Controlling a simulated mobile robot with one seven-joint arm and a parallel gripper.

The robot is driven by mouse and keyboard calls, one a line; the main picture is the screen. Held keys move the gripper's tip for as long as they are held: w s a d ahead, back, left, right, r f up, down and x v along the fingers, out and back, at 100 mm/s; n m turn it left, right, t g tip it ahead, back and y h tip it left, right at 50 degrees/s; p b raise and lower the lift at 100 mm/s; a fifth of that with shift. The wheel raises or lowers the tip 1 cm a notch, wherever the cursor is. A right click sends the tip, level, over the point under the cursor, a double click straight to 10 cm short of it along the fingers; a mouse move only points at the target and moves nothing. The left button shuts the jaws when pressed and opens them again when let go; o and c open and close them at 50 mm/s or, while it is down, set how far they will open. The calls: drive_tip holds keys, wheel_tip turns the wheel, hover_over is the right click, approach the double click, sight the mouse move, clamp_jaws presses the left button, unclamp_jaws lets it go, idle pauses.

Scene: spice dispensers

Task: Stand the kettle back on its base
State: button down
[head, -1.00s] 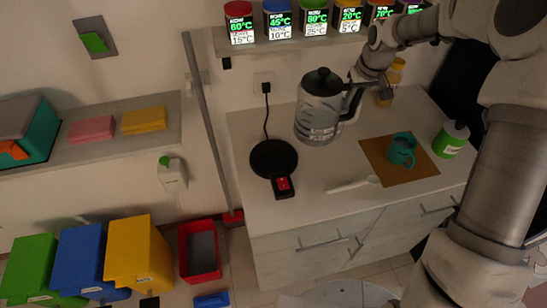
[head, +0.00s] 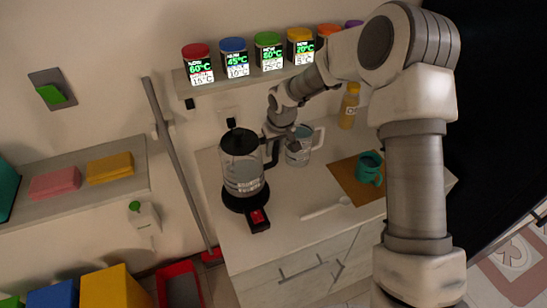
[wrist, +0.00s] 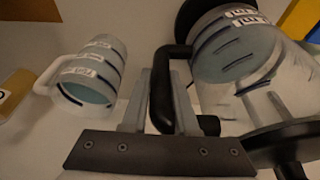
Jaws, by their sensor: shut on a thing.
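The kettle (head: 243,178), clear with a black lid and black handle, is upright directly over its round black base (head: 232,203) on the counter. The base has a red switch (head: 258,217) at its front. I cannot tell whether the kettle rests fully on the base or is slightly above it. My gripper (head: 272,141) is at the handle on the kettle's right side. In the wrist view my gripper (wrist: 163,88) is shut on the black handle (wrist: 160,105), with the kettle's clear body (wrist: 235,50) to the right.
A clear measuring jug (head: 299,151) stands close to the right of the kettle and gripper. A teal mug (head: 369,168) sits on a brown mat (head: 352,188), with a white spoon (head: 326,208) nearby. A shelf of jars (head: 268,52) hangs above. A yellow bottle (head: 349,106) is farther right.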

sight(274, 158)
drive_tip(key=shift+a+f+p, duration=0.1)
drive_tip(key=shift+f+p, duration=0.2)
drive_tip(key=shift+f, duration=1.75)
drive_tip(key=shift+f, duration=0.15)
drive_tip(key=c, duration=0.7)
unclamp_jaws()
